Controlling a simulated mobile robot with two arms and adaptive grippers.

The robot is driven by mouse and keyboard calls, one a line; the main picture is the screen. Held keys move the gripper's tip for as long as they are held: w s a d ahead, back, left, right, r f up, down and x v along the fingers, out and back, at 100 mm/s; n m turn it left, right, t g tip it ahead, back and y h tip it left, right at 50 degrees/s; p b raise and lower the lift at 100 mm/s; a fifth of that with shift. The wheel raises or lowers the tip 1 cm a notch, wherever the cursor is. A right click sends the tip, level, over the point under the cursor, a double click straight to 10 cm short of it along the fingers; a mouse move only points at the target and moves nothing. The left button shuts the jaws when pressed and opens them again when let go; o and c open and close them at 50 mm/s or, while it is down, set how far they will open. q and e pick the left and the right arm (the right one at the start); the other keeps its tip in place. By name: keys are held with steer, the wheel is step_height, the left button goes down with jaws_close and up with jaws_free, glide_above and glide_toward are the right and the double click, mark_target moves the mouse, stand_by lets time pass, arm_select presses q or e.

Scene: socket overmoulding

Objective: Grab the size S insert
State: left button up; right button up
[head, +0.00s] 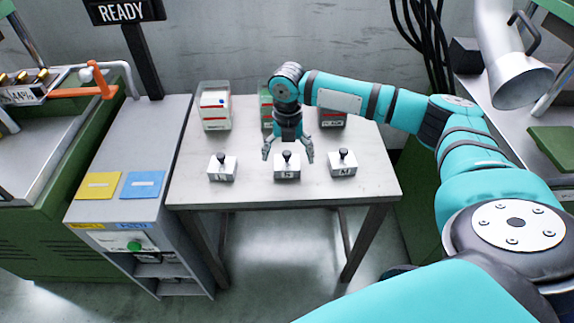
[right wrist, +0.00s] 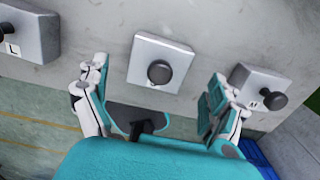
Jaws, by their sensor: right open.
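Three pale blocks with black knobs stand in a row on the table. The middle insert (head: 287,172) carries a mark that looks like S; its pale top (right wrist: 149,50) and round black knob (right wrist: 159,72) show in the right wrist view. The left insert (head: 222,172) is marked L in the right wrist view (right wrist: 36,36), and the right insert (head: 343,168) is marked M there (right wrist: 252,92). My right gripper (head: 288,154) points down over the middle insert, open and empty. Its fingers (right wrist: 153,88) are spread to either side of the middle knob, apart from it. My left gripper is out of view.
Behind the inserts, a box (head: 215,112) and two more, partly hidden by my right arm, stand on the table (head: 190,190). A grey cabinet with a yellow card (head: 98,186) and a blue card (head: 143,185) stands left, under a READY sign (head: 123,12). The table's front strip is clear.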

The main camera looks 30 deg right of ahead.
mark_target(287, 158)
step_height(287, 158, down, 4)
steer(key=shift+w+f, duration=0.1)
steer(key=shift+w, duration=0.1)
steer(key=c, duration=1.8)
steer(key=shift+r, duration=0.25)
